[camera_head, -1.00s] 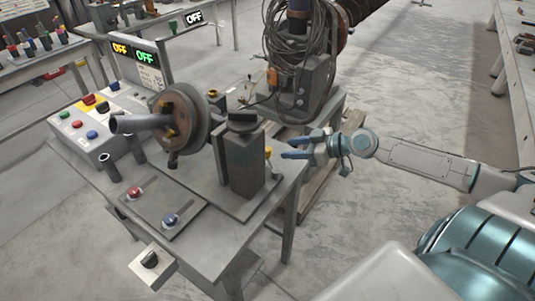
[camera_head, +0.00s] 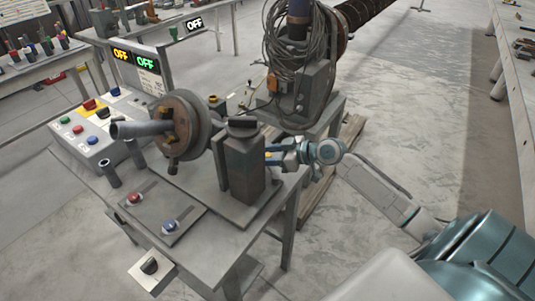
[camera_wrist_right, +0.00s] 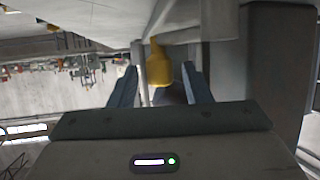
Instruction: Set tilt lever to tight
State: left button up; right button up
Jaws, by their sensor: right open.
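The positioner stands on a grey table (camera_head: 225,245), with a round rusty faceplate (camera_head: 184,120) and a dark block-shaped post (camera_head: 245,172). A yellow knob (camera_wrist_right: 158,62), which looks like the end of the tilt lever, shows in the right wrist view. My right gripper (camera_head: 272,153) is at the right side of the post. In the wrist view, my open right gripper (camera_wrist_right: 159,78) has one blue finger on each side of the knob, with no clear contact. In the head view the knob is mostly hidden by the gripper. My left gripper is in no view.
A control box (camera_head: 95,125) with coloured buttons and displays reading OFF stand at the left. A black knob (camera_head: 149,266) sits on a plate at the table's front. A machine with coiled cables (camera_head: 295,55) stands behind. Floor at the right is open.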

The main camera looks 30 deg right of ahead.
jog(key=shift+w+a+f, duration=0.1)
jog(key=shift+w+a, duration=0.05)
jog(key=shift+c, duration=0.2)
grip_shut()
